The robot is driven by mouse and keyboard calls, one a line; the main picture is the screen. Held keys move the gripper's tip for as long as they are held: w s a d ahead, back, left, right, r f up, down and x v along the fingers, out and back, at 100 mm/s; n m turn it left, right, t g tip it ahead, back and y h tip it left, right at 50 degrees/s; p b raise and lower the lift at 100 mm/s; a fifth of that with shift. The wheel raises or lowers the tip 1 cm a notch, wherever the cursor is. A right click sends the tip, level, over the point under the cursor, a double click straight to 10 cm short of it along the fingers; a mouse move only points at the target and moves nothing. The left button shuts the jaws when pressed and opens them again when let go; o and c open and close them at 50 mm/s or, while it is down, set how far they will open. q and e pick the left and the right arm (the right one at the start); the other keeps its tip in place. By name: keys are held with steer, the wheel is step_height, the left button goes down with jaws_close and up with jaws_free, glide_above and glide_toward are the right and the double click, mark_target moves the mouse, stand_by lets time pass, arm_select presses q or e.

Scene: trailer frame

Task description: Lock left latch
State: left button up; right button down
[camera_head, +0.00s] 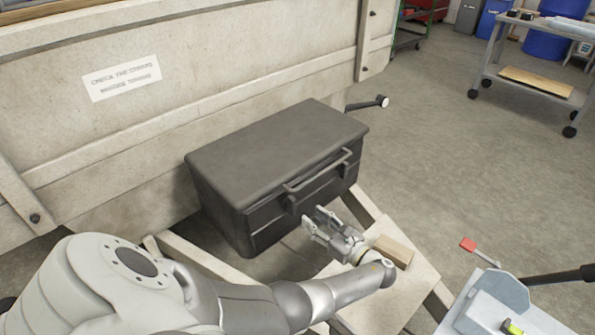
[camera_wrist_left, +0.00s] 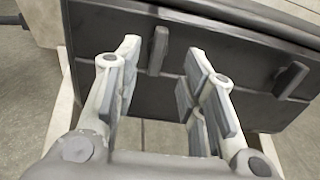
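A dark grey lidded box (camera_head: 275,165) stands against the pale trailer wall, with its lid down and a bar handle (camera_head: 320,172) along its front. The left latch (camera_head: 291,204) is a short dark tab on the front face; it also shows in the left wrist view (camera_wrist_left: 158,50). Another latch tab (camera_wrist_left: 290,79) shows further right. My left gripper (camera_head: 315,218) is open and empty in front of the box. In the left wrist view its fingers (camera_wrist_left: 162,72) point at the front face, with the left latch between them, nearer the left finger. I cannot tell whether the latch is fastened. My right gripper is out of view.
A wooden block (camera_head: 393,250) lies on a pale board (camera_head: 405,285) by my left wrist. Frame beams (camera_head: 185,250) run below the box. A grey device with a red-tipped lever (camera_head: 467,244) stands lower right. Open floor (camera_head: 450,170) lies right; a cart (camera_head: 535,85) stands further back.

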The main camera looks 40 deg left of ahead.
mark_target(295, 204)
arm_select(q)
steer(key=a, duration=0.7)
steer(key=shift+w+a, duration=0.3)
steer(key=shift+a, duration=0.1)
steer(key=shift+c, duration=0.4)
jaws_close()
